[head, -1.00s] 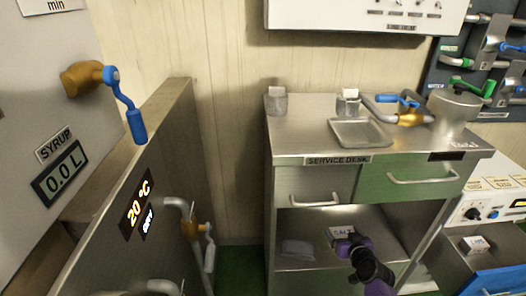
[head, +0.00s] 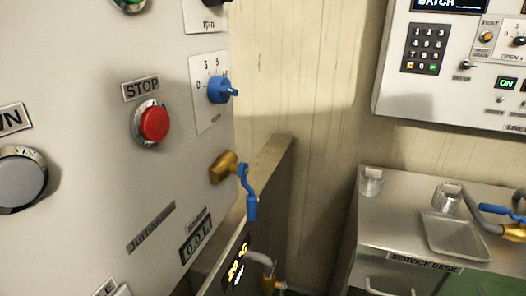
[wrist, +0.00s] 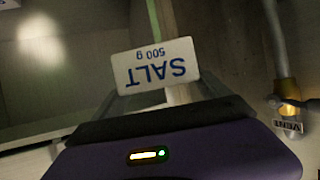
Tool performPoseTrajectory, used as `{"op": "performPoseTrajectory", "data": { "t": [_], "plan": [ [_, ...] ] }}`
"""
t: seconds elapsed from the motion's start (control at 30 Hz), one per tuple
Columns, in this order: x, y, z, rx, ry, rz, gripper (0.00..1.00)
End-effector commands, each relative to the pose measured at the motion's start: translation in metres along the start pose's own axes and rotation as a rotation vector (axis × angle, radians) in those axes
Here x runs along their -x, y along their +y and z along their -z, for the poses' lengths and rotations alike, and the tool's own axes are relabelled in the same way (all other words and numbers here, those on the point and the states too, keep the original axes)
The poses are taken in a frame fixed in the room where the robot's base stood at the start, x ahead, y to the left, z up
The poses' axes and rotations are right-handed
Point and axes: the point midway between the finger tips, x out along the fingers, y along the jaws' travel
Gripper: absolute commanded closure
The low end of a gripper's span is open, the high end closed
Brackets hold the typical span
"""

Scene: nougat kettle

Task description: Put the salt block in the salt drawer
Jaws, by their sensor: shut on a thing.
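The salt block (wrist: 155,66) is a white block with "SALT 500 g" in blue, upside down in the wrist view. My gripper (wrist: 158,92) is shut on it, with its fingers on either side and its purple body below. The head view shows neither the block nor my gripper. I cannot make out a drawer marked for salt in either view.
A grey machine panel with a red STOP button (head: 154,123) and a blue-handled valve (head: 248,190) fills the head view's left. The service desk (head: 398,205) stands at right with a shallow tray (head: 455,236). A pipe with a brass fitting (wrist: 287,88) is right of the block.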

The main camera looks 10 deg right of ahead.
Motion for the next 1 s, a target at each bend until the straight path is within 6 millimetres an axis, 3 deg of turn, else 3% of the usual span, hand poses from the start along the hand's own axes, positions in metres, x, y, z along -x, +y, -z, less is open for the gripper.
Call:
{"op": "performPoseTrajectory", "data": {
  "t": [0.03, 0.1, 0.3, 0.4, 0.53, 1.0],
  "plan": [
    [0.017, -0.019, 0.019, 0.010, 0.002, 0.022, 0.84],
    [0.033, -0.042, 0.029, 0.022, 0.002, 0.049, 0.84],
    [0.074, -0.096, 0.052, 0.050, 0.002, 0.109, 0.84],
    [0.088, -0.113, 0.055, 0.060, 0.001, 0.128, 0.84],
    [0.098, -0.125, 0.054, 0.066, 0.002, 0.139, 0.84],
    [0.100, -0.126, 0.054, 0.069, 0.005, 0.141, 0.84]
  ]
}}
